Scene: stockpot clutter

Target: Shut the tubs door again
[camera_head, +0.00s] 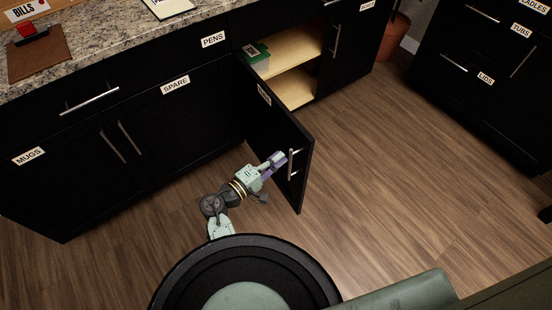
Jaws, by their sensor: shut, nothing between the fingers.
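A black cabinet door (285,140) stands wide open in the middle, swung out over the floor. Its small white label (264,95) is too slanted to read. A metal bar handle (292,165) is near its free edge. My gripper (282,157) is shut and empty, at the door's left face just beside the handle; whether it touches cannot be told. A sign reading TUBS (521,31) is on the separate black cabinet at the far right, whose fronts look closed.
The open cupboard shows wooden shelves (290,62) with a green and white box (257,54) on the upper one. Closed fronts labelled SPARE (175,85) and MUGS (28,156) lie left. The wood floor (400,190) right of the door is clear. A plant pot (395,36) stands behind.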

